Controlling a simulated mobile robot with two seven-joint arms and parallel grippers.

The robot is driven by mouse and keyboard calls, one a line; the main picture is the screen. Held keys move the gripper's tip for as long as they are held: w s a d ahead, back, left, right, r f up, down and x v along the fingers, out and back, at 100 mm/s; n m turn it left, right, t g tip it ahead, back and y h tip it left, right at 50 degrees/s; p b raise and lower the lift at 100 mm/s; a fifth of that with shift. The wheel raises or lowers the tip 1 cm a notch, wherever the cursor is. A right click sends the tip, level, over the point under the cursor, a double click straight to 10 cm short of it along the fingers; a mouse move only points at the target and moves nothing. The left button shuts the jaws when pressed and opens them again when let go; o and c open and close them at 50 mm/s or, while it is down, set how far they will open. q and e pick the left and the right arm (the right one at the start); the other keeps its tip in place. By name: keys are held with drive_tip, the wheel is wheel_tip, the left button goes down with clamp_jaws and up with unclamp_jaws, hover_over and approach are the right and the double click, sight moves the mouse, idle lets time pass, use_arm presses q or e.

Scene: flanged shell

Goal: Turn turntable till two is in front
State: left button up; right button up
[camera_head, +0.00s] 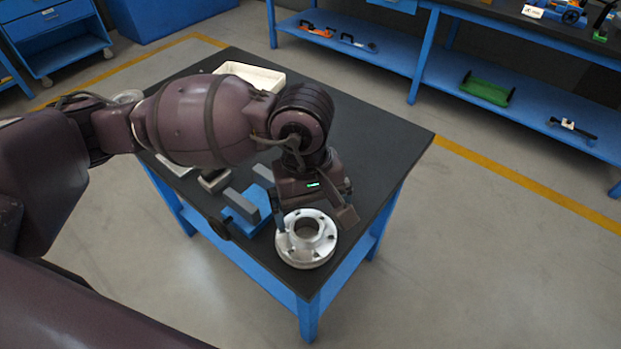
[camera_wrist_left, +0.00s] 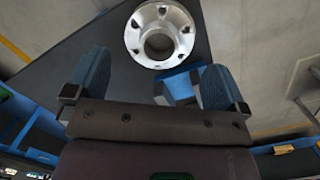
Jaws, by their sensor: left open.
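A silver round flanged part (camera_head: 297,253) with a raised central ring and several holes sits near the front corner of the dark table. It also shows at the top of the left wrist view (camera_wrist_left: 133,38). No separate turntable and no number two can be made out. My left gripper (camera_head: 314,212) is just above the flanged part's far side in the head view, its fingers apart. In the left wrist view, the two blue-grey fingers (camera_wrist_left: 156,70) are wide apart with nothing between them, and the part lies beyond their tips. My right gripper is not in view.
A blue fixture with grey blocks (camera_head: 242,206) stands left of the flanged part. A white tray (camera_head: 262,74) is at the back of the dark table (camera_head: 385,135), partly hidden by my arm. The table's right side is clear. Blue shelving (camera_head: 455,88) stands behind.

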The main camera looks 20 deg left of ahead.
sight(307, 234)
use_arm(q)
drive_tip(key=shift+m+t+y, duration=0.3)
drive_tip(key=shift+t+y, duration=0.2)
drive_tip(key=shift+y, duration=0.1)
drive_tip(key=f, duration=0.2)
drive_tip(key=w+a+f+b, duration=0.1)
drive_tip(key=f, duration=0.5)
drive_tip(key=shift+w+a+f, duration=0.15)
drive_tip(key=shift+w+a, duration=0.15)
drive_tip(key=shift+w, duration=0.1)
drive_tip(key=shift+f, duration=0.85)
drive_tip(key=shift+c, duration=0.2)
